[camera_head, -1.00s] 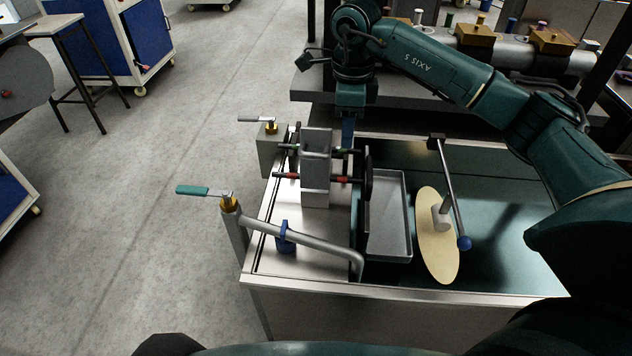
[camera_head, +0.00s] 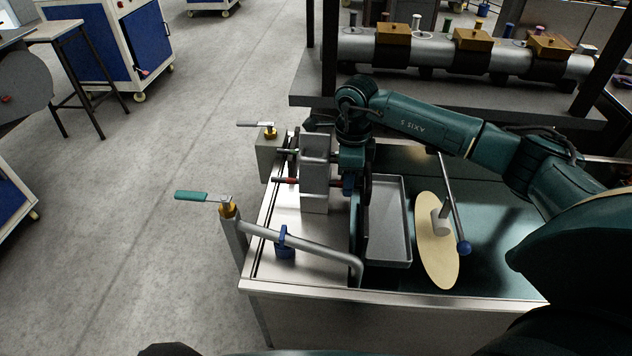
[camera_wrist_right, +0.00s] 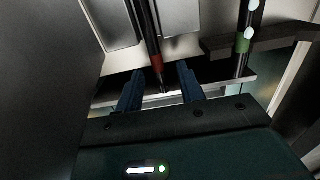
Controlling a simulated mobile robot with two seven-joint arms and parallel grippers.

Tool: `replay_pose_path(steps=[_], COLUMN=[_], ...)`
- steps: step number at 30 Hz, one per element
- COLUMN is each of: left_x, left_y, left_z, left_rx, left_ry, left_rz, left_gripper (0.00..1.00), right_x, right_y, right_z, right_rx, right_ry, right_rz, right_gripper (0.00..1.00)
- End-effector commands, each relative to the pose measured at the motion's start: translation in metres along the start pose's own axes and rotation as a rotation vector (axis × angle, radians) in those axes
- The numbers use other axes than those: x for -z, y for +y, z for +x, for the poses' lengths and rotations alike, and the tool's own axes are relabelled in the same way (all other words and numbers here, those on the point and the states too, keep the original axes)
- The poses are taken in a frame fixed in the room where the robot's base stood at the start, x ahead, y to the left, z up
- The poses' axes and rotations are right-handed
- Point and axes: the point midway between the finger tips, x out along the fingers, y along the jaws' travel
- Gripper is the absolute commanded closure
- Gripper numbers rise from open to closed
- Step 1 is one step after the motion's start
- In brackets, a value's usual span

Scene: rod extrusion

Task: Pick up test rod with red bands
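The test rod with red bands (camera_head: 291,180) lies across the grey metal rod stand (camera_head: 315,195), its left part showing in the head view and its right end hidden behind my right gripper (camera_head: 348,184). In the right wrist view the dark rod with its red band (camera_wrist_right: 157,63) reaches down between the two blue fingers of my right gripper (camera_wrist_right: 160,90). The fingers stand apart on either side of the rod's tip, with gaps showing, so the gripper is open. My left gripper is not in view.
A second rod, with a green band (camera_wrist_right: 243,44), sits beside it to the right in the wrist view. A grey tray (camera_head: 389,235), a beige disc (camera_head: 432,250) and a blue-knobbed lever (camera_head: 464,248) stand to the right of the stand. A bent pipe (camera_head: 310,244) runs in front.

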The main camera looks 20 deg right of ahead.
Motion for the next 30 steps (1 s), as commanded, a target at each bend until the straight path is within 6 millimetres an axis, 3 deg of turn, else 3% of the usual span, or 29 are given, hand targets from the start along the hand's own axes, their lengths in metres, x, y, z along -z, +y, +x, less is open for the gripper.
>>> replay_pose_path(steps=[4,18,30], left_x=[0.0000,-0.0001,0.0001], left_y=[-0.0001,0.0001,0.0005], left_z=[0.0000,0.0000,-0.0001], left_rx=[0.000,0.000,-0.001], left_ry=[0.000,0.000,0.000], left_rz=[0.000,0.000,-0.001], left_gripper=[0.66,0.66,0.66], right_x=[-0.0001,-0.0002,-0.0004], right_y=[0.0000,-0.0001,-0.0003], right_z=[-0.0002,-0.0006,-0.0037], right_rx=[0.000,0.000,0.001], right_ry=[0.000,-0.001,-0.002], right_rz=[0.000,0.000,0.000], right_gripper=[0.63,1.00,1.00])
